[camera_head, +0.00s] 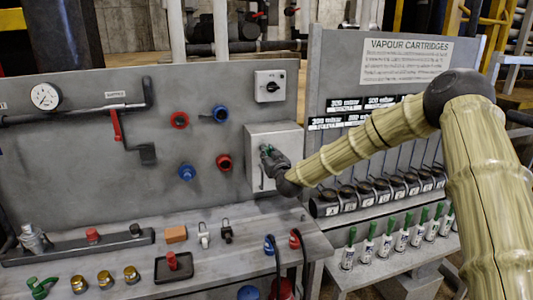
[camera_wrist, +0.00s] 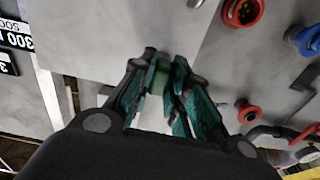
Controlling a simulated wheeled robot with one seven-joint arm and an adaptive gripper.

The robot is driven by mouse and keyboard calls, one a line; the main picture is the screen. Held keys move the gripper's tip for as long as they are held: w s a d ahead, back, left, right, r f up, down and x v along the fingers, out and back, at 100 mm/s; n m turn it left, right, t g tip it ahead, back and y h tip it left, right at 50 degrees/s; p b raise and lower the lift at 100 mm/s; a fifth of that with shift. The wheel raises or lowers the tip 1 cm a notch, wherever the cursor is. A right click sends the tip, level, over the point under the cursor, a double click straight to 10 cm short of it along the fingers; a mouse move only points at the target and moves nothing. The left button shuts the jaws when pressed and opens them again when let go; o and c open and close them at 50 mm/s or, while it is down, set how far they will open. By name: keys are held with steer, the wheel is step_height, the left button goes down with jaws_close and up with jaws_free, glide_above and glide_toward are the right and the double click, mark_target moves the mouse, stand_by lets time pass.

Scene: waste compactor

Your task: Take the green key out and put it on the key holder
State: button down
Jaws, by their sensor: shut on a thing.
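My gripper (camera_head: 268,152) is at the front of a light grey box (camera_head: 285,140) on the upright panel, near the box's left side. In the wrist view my gripper (camera_wrist: 160,72) has its teal-green fingers closed around a small green piece (camera_wrist: 158,80), which looks like the green key. The fingers hide most of it, and I cannot tell whether its shaft is in the box's lock. The grey box face (camera_wrist: 110,35) is close behind the fingertips. I cannot make out with certainty which thing is the key holder.
Red and blue ports (camera_head: 187,172) are on the panel left of the box. Below is a grey bench (camera_head: 225,262) with padlocks (camera_head: 204,235), an orange block (camera_head: 176,234) and brass fittings. Green-topped cartridges (camera_head: 388,243) stand at the right. A switch (camera_head: 269,86) is above the box.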

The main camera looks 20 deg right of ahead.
steer(key=shift+s, duration=0.45)
stand_by(0.6)
steer(key=shift+s+d, duration=0.1)
steer(key=shift+s, duration=2.35)
